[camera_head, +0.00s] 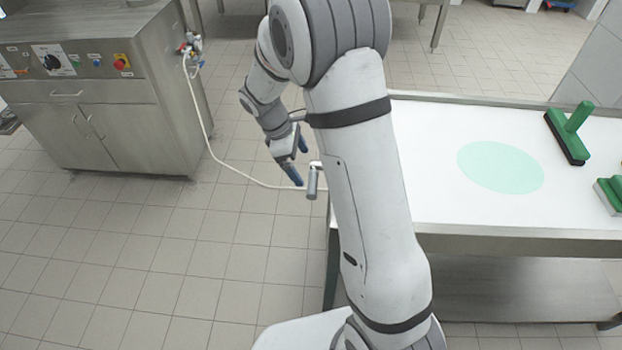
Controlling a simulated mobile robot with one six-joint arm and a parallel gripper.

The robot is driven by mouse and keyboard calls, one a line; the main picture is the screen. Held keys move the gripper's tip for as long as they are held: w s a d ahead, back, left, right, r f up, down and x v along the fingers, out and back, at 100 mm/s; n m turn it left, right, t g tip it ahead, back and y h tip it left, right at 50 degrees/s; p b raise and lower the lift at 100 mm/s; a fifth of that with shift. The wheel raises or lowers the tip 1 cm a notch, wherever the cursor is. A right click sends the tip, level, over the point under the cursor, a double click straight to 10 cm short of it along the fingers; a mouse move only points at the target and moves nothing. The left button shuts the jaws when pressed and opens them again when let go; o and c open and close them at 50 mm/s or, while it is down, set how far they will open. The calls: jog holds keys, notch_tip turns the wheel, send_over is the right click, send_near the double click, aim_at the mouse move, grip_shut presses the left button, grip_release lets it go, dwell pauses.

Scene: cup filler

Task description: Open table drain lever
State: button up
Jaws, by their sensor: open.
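The table drain lever (312,182) is a small grey metal cylinder at the left edge of the white-topped table (440,130). Its joint with the table is partly hidden behind my arm. My gripper (299,164) has blue fingertips and is just left of the lever. The fingers are apart, with nothing seen between them. The lower fingertip is very close to the lever; I cannot tell whether they touch.
A thin white hose (207,143) runs from the steel cabinet (115,110) across the tiled floor toward the table. A green squeegee (568,132), a green brush (610,194) and a pale green round patch (500,167) are on the tabletop. Open floor lies left of the table.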

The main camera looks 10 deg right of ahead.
aim_at(311, 182)
jog(key=x, duration=0.8)
jog(key=shift+w+f, duration=0.15)
jog(key=shift+c, duration=0.4)
